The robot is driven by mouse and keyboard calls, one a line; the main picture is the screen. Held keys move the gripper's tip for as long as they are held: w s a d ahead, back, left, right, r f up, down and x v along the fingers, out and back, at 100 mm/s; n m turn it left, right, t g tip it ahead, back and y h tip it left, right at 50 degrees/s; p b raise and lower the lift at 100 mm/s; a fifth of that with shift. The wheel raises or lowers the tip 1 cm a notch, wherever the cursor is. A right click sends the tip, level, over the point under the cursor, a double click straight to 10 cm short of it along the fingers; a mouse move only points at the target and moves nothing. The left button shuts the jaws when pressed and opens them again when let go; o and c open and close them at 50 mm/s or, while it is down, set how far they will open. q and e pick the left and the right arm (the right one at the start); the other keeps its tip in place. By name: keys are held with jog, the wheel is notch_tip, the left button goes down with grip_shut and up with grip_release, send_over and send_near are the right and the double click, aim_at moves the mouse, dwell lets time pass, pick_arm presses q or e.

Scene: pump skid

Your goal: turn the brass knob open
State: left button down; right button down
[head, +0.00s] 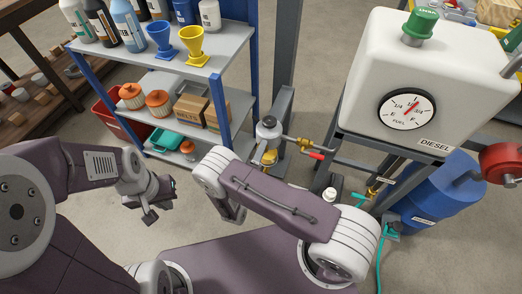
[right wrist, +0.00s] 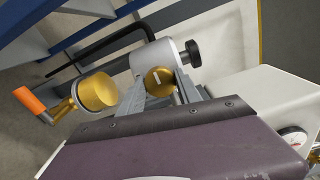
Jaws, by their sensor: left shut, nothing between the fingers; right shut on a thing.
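The brass knob (right wrist: 158,77), round with a pale mark line on its face, sits on the front of a light grey housing (right wrist: 150,57) in the right wrist view. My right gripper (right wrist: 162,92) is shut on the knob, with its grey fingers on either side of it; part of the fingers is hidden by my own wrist. In the head view the grey housing (head: 268,128) stands beyond my right arm, which hides most of the right gripper. My left gripper (head: 154,203) is shut and empty, low at the left, well apart from the housing.
A brass fitting (right wrist: 97,90) and an orange handle (right wrist: 36,100) are left of the housing, and a black knob (right wrist: 194,53) is on its right. A shelf (head: 178,97) with bottles and boxes stands left. A white diesel tank (head: 440,60) and blue drum (head: 440,200) are right.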

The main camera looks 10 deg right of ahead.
dwell(0.5)
jog(key=c, duration=0.8)
grip_release()
jog(key=shift+c, duration=0.2)
jog(key=p+v, duration=0.1)
jog(key=v, duration=0.8)
jog(key=shift+p, duration=0.35)
